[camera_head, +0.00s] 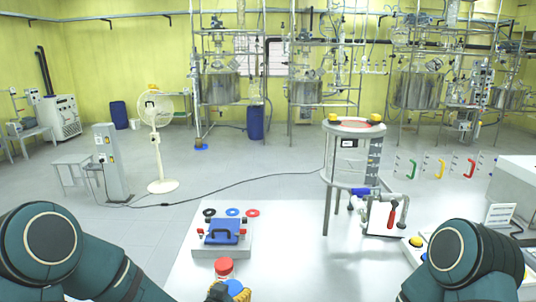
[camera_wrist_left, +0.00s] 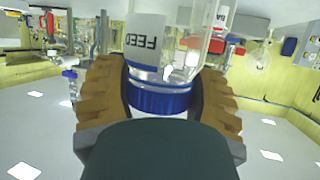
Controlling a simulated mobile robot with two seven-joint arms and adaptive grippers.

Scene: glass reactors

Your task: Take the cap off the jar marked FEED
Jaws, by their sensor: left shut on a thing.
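A clear glass jar with a white FEED label (camera_wrist_left: 143,42) shows upside down in the left wrist view. Its blue cap (camera_wrist_left: 160,97) sits between the tan, ridged fingers of my left gripper (camera_wrist_left: 158,100), which is shut on the cap. The cap is against the jar's neck; whether its thread is loose I cannot tell. The jar's body is mostly hidden there. My right gripper is out of view.
A red-capped container (camera_head: 224,268) stands just behind the blue cap. Farther back on the white table (camera_head: 285,240) are a blue handled plate (camera_head: 222,231) on a grey block and several coloured rings. A round glass-walled vessel stand (camera_head: 354,127) is at right. The table's middle is clear.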

